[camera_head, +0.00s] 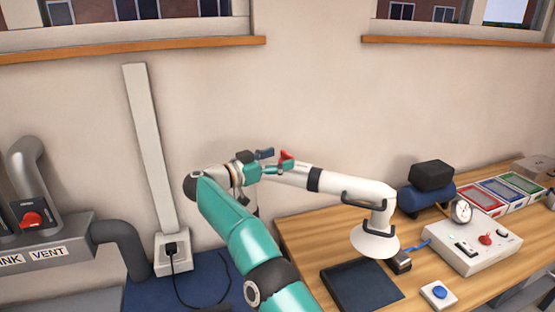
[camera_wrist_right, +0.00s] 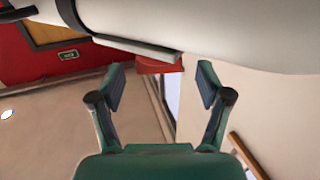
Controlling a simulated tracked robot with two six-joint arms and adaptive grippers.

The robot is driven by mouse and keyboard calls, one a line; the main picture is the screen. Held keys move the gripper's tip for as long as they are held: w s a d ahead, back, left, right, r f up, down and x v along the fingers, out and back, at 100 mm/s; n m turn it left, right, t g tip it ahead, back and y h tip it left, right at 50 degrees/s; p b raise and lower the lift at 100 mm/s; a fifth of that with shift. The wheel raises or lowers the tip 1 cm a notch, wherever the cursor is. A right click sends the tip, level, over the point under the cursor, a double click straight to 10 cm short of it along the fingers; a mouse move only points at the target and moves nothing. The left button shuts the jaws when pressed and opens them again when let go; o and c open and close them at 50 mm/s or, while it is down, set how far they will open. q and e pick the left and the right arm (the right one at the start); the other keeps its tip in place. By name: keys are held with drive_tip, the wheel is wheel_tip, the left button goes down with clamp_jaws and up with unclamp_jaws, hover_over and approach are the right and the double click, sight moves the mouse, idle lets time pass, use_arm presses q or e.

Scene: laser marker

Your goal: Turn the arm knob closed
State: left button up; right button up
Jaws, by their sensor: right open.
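The white extraction arm (camera_head: 335,185) reaches over the wooden bench and ends in a flared hood (camera_head: 374,243). A small red knob (camera_head: 287,156) stands at its far left end. My right gripper (camera_head: 273,161) is beside this knob, its fingers pointing toward it. In the right wrist view the two fingers (camera_wrist_right: 160,86) are spread with nothing between their tips. The red knob (camera_wrist_right: 158,65) shows just beyond the gap, under the white tube (camera_wrist_right: 220,30), which partly covers it. I cannot tell if a finger touches it. My left gripper is out of view.
The wooden bench (camera_head: 304,232) holds a white control box (camera_head: 473,244), a dark mat (camera_head: 360,287), a blue-button box (camera_head: 439,295), a black-and-blue compressor (camera_head: 427,196) and coloured trays (camera_head: 503,192). A grey vent duct unit (camera_head: 45,250) with another red knob (camera_head: 31,219) stands at the left.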

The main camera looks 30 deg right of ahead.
drive_tip(key=a, duration=0.6)
drive_tip(key=shift+s+a, duration=0.15)
drive_tip(key=shift+a, duration=0.25)
